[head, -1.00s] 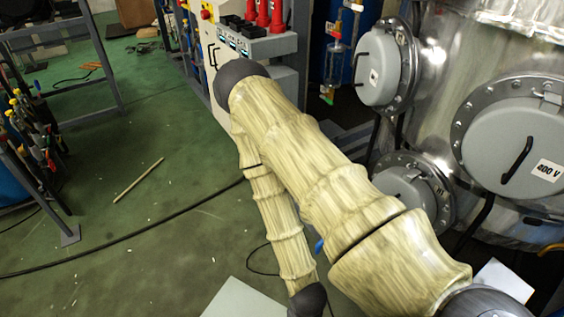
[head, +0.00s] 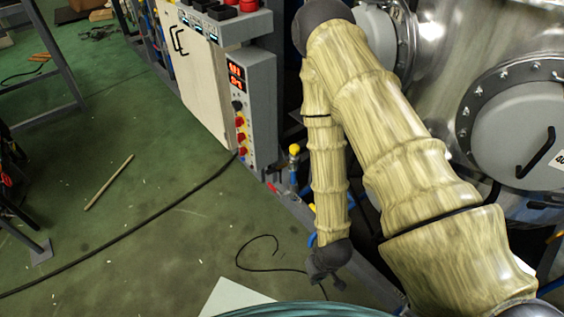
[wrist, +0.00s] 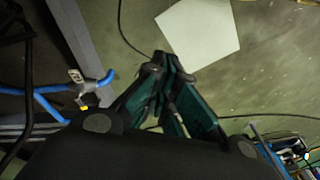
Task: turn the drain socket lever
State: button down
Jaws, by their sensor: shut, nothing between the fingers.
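My gripper (wrist: 166,74) is shut and empty in the wrist view, its dark green fingers pointing over the floor. In the head view only the dark end of my arm shows low in the middle, and the fingers are not clear. Left of the fingers in the wrist view is a blue hose (wrist: 48,100) with a small metal fitting (wrist: 75,76) and a yellow piece, apart from the gripper. In the head view a yellow-topped fitting (head: 294,150) stands beside the grey control box. I cannot tell which part is the drain socket lever.
A large steel vessel (head: 440,70) with bolted flanges fills the right. A grey control box (head: 252,105) and white cabinet (head: 200,85) stand behind my arm. A pale sheet (wrist: 198,27) lies on the green floor. A black cable (head: 130,232) crosses the open floor at left.

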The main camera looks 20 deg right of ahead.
jog(key=w+d+r+n+t+y+b, duration=0.1)
jog(key=w+r+t, duration=0.15)
jog(key=w, duration=0.75)
jog(key=w+r+t+y+b, duration=0.1)
jog(key=w+r, duration=0.3)
jog(key=w, duration=0.5)
jog(key=w+d+r+n+t+y+b, duration=0.2)
jog(key=w+d+r+t+b, duration=0.15)
jog(key=w+r, duration=1.1)
send_over(274, 170)
jog(key=f, duration=0.8)
jog(key=shift+w+d+f+p, duration=0.1)
jog(key=shift+w+d+p, duration=0.05)
jog(key=shift+d+p, duration=0.25)
jog(key=shift+a+f, duration=0.2)
jog(key=shift+f, duration=0.8)
jog(key=shift+a+f, duration=0.15)
jog(key=shift+f, duration=0.7)
